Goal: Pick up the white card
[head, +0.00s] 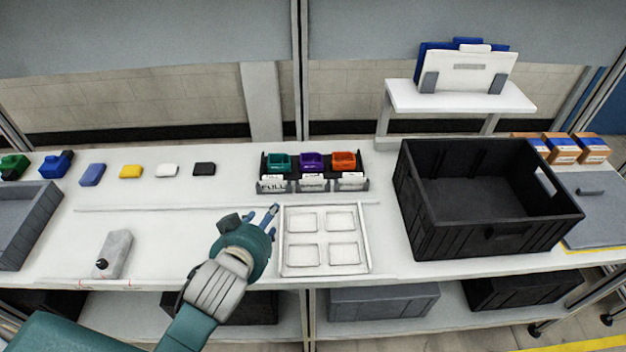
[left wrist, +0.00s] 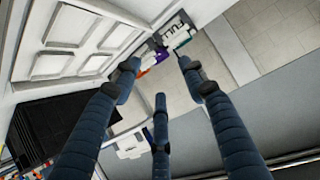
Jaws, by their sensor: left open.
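White cards stand in the front of a black rack (head: 262,168): a left one marked FULL (head: 272,186), a middle one (head: 312,184) and a right one (head: 351,180). A white card also shows in the left wrist view (left wrist: 174,32), beyond my fingertips. A small white block (head: 167,170) lies on the table to the left of the rack. My left gripper (head: 271,219) is open and empty, in front of the rack and beside the white four-pocket tray (head: 324,239). Its spread blue fingers show in the left wrist view (left wrist: 158,75). My right gripper is not in view.
Teal (head: 279,161), purple (head: 311,160) and orange (head: 344,160) bins sit in the rack. A large black crate (head: 480,237) stands right. Yellow (head: 130,171) and black (head: 204,168) blocks lie left. A grey bottle (head: 116,254) lies front left. Table around the bottle is clear.

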